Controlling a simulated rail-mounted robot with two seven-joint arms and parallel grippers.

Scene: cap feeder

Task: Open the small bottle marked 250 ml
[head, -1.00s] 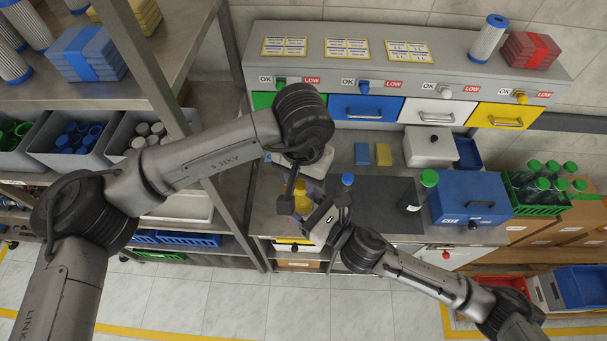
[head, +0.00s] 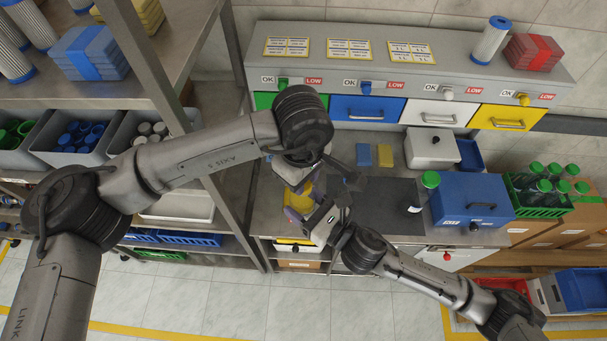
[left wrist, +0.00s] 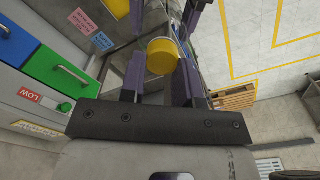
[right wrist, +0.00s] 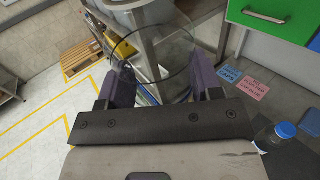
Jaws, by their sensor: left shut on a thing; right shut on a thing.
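My left gripper (left wrist: 160,75) is shut on a yellow cap (left wrist: 163,57), seen between its purple fingers in the left wrist view. My right gripper (right wrist: 160,80) is shut on a clear bottle (right wrist: 150,62), whose see-through round body stands between its fingers in the right wrist view. In the head view the two grippers meet above the left part of the bench, and a bit of yellow shows between them. I cannot read the 250 ml mark, and I cannot tell whether the cap still touches the bottle.
A blue-capped bottle (right wrist: 283,135) shows in the right wrist view. On the bench are a green-capped bottle (head: 428,182), a blue box (head: 468,208) and a white box (head: 432,150). A green crate (head: 535,208) of green-capped bottles is at the right. A shelf post (head: 240,120) rises at the left.

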